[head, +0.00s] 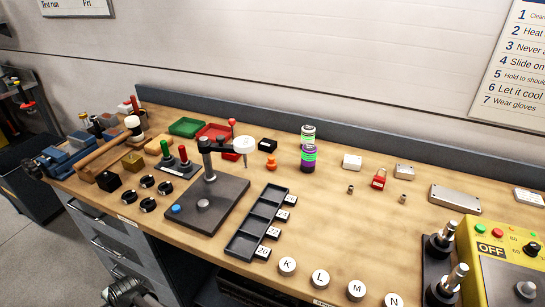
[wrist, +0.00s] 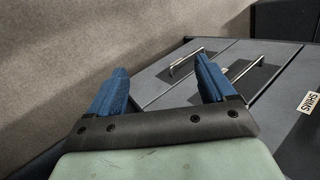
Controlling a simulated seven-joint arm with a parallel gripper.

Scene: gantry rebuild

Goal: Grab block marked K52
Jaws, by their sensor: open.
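No marking K52 can be read in either view, so I cannot tell which block bears it.
The bench (head: 335,215) has some clear wood right of centre. A black stand (head: 205,205), a slotted black tray (head: 246,240), a yellow control box (head: 500,270) and lettered round caps (head: 320,279) occupy it. A drawer handle (wrist: 186,60) sticks out near my fingers.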

